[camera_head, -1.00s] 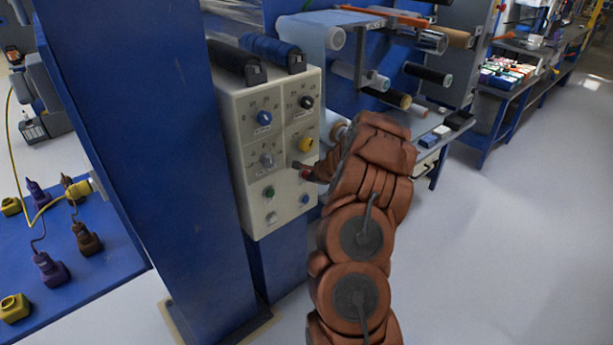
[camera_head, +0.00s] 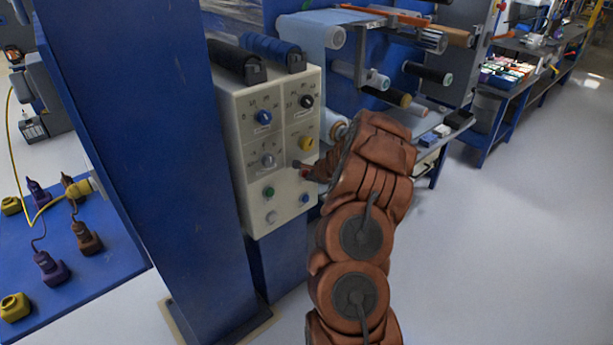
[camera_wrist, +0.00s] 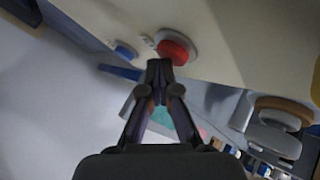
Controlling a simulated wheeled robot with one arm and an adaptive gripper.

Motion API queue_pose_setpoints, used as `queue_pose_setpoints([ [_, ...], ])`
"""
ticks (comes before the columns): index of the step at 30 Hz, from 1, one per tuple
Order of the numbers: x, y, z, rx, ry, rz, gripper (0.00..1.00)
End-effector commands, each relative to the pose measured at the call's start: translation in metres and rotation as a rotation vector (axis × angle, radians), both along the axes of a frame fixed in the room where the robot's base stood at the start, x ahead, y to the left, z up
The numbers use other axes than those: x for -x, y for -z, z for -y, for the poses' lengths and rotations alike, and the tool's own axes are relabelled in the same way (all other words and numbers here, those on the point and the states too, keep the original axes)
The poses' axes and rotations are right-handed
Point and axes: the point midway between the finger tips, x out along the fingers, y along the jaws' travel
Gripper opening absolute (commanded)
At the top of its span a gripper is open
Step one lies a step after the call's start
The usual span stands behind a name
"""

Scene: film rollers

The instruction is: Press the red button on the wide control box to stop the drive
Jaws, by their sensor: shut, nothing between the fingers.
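The wide control box (camera_head: 255,150) is a cream panel fixed beside a blue post, with knobs and small buttons on its face. The red button (camera_wrist: 176,48) is a round red cap in a pale ring, seen in the wrist view just beyond my fingertips. In the head view my gripper (camera_head: 298,165) is at the box's lower right and hides the red button. My gripper (camera_wrist: 158,68) is shut and empty, its tips overlapping the button's lower left edge in the wrist view. I cannot tell whether they touch it.
A blue button (camera_wrist: 125,50) is close to the red one. A yellow knob (camera_head: 306,143) is just above my gripper, and a green button (camera_head: 268,192) is to its lower left. Film rollers (camera_head: 395,97) stand behind the box. The floor at right is clear.

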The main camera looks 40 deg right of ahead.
Motion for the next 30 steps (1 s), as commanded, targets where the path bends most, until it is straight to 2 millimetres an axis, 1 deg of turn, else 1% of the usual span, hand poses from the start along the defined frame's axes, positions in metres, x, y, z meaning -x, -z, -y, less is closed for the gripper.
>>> queue_pose_setpoints([
  [7,0.012,0.002,-0.001,-0.002,0.000,0.000,0.00],
  [19,0.015,0.001,-0.001,-0.001,0.000,0.001,0.00],
  [30,0.043,0.001,-0.001,-0.001,0.001,0.002,0.00],
])
